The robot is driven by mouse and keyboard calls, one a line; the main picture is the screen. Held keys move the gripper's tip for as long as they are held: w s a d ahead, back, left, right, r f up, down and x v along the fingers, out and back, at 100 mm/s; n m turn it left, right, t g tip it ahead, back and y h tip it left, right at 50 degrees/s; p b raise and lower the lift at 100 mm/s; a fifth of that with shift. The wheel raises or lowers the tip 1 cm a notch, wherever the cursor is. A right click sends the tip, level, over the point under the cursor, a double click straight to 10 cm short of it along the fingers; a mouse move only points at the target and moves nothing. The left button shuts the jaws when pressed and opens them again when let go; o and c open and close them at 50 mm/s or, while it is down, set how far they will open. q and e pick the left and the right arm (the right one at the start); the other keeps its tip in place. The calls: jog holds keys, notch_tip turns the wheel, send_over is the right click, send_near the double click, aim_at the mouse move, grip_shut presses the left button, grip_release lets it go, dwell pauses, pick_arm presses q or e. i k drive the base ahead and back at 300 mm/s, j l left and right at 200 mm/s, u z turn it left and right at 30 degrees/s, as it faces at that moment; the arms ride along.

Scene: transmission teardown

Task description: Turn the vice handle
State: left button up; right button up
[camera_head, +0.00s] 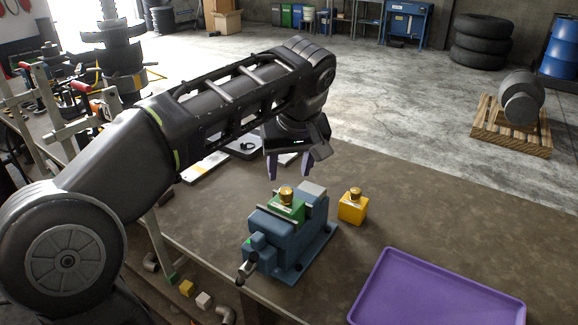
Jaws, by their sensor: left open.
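A blue bench vice (292,240) stands on the brown workbench. Its dark handle (246,268) sticks out at the front left of the vice, near the bench edge. A green block with a brass knob (287,205) sits between the vice jaws. My left gripper (288,168) hangs from the arm above and behind the vice, with its fingers apart and pointing down. It is empty and clear of the vice and the handle. My right gripper is not in view.
A yellow block with a brass knob (352,206) stands right of the vice. A purple tray (437,291) lies at the front right. Flat light-coloured items (205,165) lie at the back left. The bench (440,210) is clear behind the tray.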

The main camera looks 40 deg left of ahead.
aim_at(250, 266)
jog(key=k, duration=1)
